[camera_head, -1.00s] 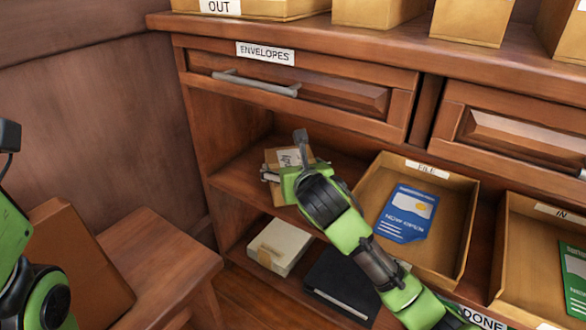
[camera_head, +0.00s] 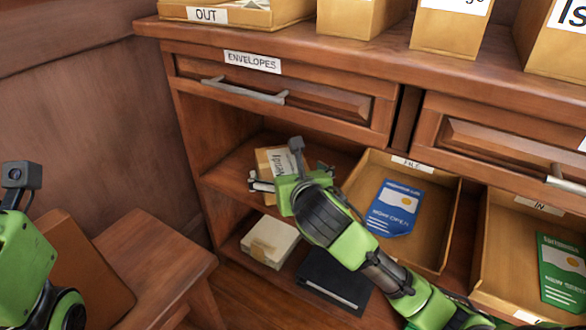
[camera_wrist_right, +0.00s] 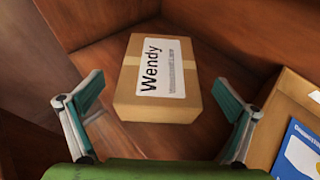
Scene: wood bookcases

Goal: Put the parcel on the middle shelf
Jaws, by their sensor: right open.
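The parcel (camera_head: 264,161) is a small brown carton with a white "Wendy" label. It lies on the middle shelf (camera_head: 228,178), in the left bay under the "ENVELOPES" drawer. It shows whole in the right wrist view (camera_wrist_right: 124,105), label up. My right gripper (camera_head: 290,176) is open, its fingers spread on either side in front of the parcel. In the right wrist view the fingers (camera_wrist_right: 158,90) show gaps to the parcel and hold nothing. In the head view my right gripper hides part of the parcel. My left arm is at the left edge; its fingers are out of view.
An open tray (camera_head: 437,242) with a blue card stands close right of the parcel; the "IN" tray (camera_head: 482,262) is farther right. A pale box (camera_head: 270,240) and a black item (camera_head: 333,278) lie below. A wooden stool (camera_head: 165,258) stands left. The drawer front overhangs the shelf.

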